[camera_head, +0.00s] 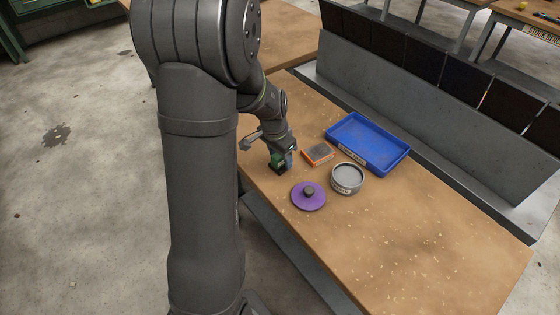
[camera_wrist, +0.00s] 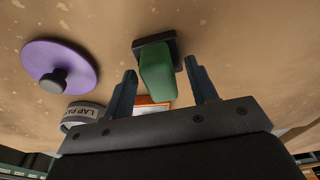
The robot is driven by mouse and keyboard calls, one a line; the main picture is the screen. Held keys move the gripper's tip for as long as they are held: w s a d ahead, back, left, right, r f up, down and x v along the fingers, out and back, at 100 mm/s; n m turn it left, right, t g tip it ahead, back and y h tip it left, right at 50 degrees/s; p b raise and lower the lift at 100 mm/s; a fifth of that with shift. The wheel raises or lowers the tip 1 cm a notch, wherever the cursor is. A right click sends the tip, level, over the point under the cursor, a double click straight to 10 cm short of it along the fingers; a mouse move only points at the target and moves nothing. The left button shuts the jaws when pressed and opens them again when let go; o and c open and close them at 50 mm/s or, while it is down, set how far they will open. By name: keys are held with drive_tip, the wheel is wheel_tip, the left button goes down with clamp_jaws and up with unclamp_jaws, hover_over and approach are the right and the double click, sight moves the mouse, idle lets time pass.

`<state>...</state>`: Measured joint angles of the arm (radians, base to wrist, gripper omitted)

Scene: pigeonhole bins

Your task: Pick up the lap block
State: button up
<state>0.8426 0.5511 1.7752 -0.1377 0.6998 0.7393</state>
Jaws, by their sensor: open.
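The lap block appears to be the piece with a green handle (camera_wrist: 158,72) on a dark square base (camera_wrist: 141,45). In the head view its dark base (camera_head: 278,171) rests on the wooden bench, partly hidden by my gripper (camera_head: 283,160). In the wrist view my gripper (camera_wrist: 162,80) is open, with one blue-grey finger on each side of the green handle. Gaps show between the handle and both fingers. The dark base lies beyond the fingertips.
A purple disc (camera_head: 308,197) with a dark knob, a round grey tin (camera_head: 347,180) labelled "LAP PA…" and an orange-and-grey box (camera_head: 318,154) lie nearby. A blue tray (camera_head: 395,166) stands behind them, before the pigeonhole bins (camera_head: 420,60). The bench's near right is clear.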

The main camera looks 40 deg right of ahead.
clamp_jaws()
drive_tip(key=shift+r, duration=0.1)
drive_tip(key=shift+r, duration=0.55)
wheel_tip(320, 180, up, 3)
drive_tip(key=shift+d+f, duration=0.1)
drive_tip(key=s+d+r, duration=0.2)
drive_tip(key=s+r, duration=0.5)
drive_tip(key=s, duration=0.4)
drive_tip(key=shift+s, duration=0.2)
